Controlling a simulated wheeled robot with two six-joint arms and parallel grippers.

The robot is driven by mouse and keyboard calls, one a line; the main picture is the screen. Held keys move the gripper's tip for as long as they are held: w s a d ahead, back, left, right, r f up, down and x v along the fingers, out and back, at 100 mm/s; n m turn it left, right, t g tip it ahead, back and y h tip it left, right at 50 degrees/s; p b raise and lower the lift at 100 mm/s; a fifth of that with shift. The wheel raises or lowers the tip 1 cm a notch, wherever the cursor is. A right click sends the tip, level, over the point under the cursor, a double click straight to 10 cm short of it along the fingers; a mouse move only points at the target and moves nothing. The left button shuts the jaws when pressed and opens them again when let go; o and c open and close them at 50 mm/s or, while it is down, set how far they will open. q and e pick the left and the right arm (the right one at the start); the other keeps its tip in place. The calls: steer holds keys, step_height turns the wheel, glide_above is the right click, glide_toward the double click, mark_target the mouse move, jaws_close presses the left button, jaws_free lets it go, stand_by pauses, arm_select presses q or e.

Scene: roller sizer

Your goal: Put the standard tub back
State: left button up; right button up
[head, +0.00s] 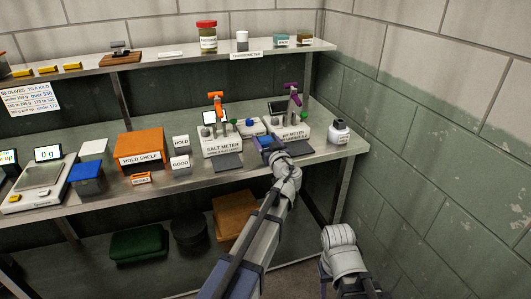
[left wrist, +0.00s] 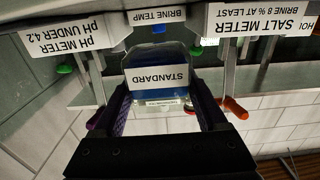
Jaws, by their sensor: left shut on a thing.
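The standard tub shows in the left wrist view as a clear tub with bluish contents and a white STANDARD label (left wrist: 158,78), upside down in that picture. It sits between the two fingers of my left gripper (left wrist: 160,105), which is shut on it. In the head view my left gripper (head: 268,143) is over the lower bench, between the salt meter (head: 222,143) and the pH meter (head: 290,133).
A white bottle (head: 340,132) stands right of the pH meter. The orange hold shelf (head: 140,147) and a scale (head: 40,178) stand to the left. The upper shelf (head: 180,62) carries a red-lidded jar (head: 207,37) and small tubs. A block wall (head: 430,150) closes the right side.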

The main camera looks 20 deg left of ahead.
arm_select(q)
steer(key=shift+f+b, duration=1.7)
steer(key=shift+f, duration=0.1)
steer(key=shift+f, duration=0.25)
steer(key=o, duration=1.6)
steer(key=shift+r, duration=0.1)
steer(key=shift+c, duration=0.2)
steer(key=shift+r, duration=0.1)
steer(key=shift+s+r, duration=0.1)
steer(key=v, duration=1.2)
